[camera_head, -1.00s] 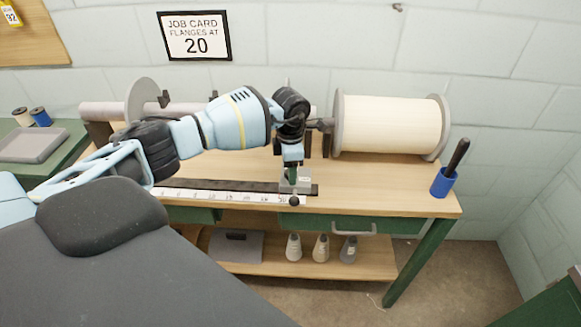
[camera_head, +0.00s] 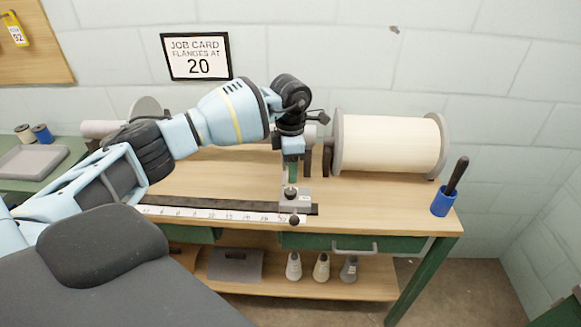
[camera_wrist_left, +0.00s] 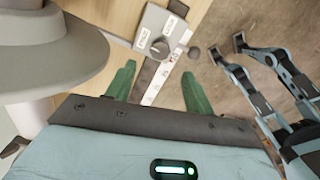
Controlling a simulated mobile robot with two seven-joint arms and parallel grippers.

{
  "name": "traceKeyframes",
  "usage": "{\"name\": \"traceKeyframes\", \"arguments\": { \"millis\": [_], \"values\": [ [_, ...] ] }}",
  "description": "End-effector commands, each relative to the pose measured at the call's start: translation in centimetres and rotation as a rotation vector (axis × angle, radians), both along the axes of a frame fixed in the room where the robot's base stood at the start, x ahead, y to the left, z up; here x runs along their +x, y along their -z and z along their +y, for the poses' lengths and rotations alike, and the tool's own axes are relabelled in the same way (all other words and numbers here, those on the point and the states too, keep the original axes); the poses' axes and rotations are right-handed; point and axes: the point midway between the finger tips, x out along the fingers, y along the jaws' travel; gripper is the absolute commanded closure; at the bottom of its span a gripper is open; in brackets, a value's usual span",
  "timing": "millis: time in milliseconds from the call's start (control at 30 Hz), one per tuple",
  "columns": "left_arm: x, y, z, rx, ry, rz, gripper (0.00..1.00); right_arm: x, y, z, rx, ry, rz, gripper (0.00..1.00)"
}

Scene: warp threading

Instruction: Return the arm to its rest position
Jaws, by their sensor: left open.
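My left arm reaches in from the left over the workbench in the head view. My left gripper (camera_head: 291,178) points down, open, just above the grey slider block (camera_head: 295,202) on the ruled rail. In the left wrist view its two green fingers (camera_wrist_left: 158,88) are spread with nothing between them. The slider block (camera_wrist_left: 160,30) with its dial and dark knob lies beyond the fingertips there. The white scale (camera_head: 220,214) runs left from the block along the bench front. My right gripper does not show in the head view.
A large cream-wound spool (camera_head: 390,144) stands right of my wrist at the back of the bench; its flange (camera_wrist_left: 50,50) is close in the left wrist view. A blue cup (camera_head: 443,201) with a dark-handled tool stands at the right end. A job card (camera_head: 196,57) reads 20.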

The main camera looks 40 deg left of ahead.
Motion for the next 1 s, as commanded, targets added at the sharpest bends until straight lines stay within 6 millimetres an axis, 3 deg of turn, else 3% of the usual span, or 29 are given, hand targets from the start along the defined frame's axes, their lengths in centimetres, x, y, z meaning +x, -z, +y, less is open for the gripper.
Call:
{"name": "traceKeyframes", "arguments": {
  "millis": [333, 467, 567, 733, 900, 1000],
  "values": [
    [0.0, 0.1, -0.1, -0.003, 0.001, 0.000, 0.47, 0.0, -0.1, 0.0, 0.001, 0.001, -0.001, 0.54],
    [-0.4, 1.3, -1.9, -0.057, 0.014, 0.006, 0.47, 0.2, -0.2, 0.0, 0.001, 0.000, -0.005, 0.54],
    [-1.5, 3.5, -5.6, -0.179, 0.030, 0.020, 0.47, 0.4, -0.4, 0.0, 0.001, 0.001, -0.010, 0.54],
    [-5.0, 7.3, -15.1, -0.527, 0.011, 0.065, 0.47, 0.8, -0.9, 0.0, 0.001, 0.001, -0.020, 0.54],
    [-9.0, 8.3, -23.4, -0.893, -0.109, 0.137, 0.47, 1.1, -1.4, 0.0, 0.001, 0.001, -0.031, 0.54],
    [-11.1, 7.8, -27.0, -1.096, -0.225, 0.188, 0.47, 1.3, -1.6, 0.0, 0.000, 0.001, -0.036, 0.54]
  ]
}}
